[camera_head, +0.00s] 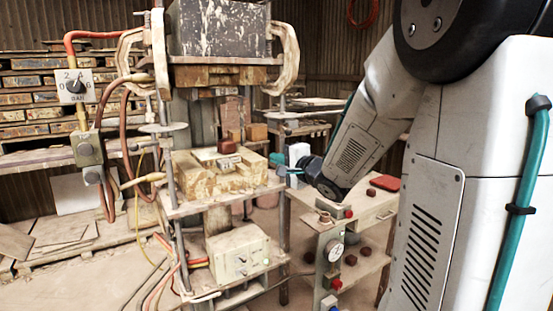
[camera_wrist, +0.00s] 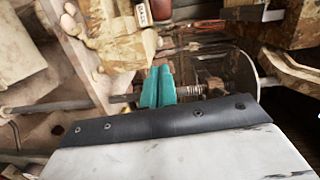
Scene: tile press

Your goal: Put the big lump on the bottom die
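The worn, yellowish bottom die (camera_head: 200,183) sits on the press's lower plate, and it also shows in the wrist view (camera_wrist: 110,45). A dark red-brown lump (camera_head: 227,146) appears to rest on top of it, beside a small pale labelled piece (camera_head: 229,161). The lump shows at the top edge of the wrist view (camera_wrist: 160,9), partly cut off. My gripper (camera_head: 279,168) is just right of the die, apart from the lump. Its teal fingers (camera_wrist: 158,86) are together with nothing visible between them.
The upper block (camera_head: 218,28) hangs above the die between vertical rods (camera_head: 168,150) and pale clamps. A side bench (camera_head: 365,207) at right holds a red pad (camera_head: 385,183) and a small dark lump (camera_head: 371,192); more lumps lie on its lower shelf. Hoses hang at left.

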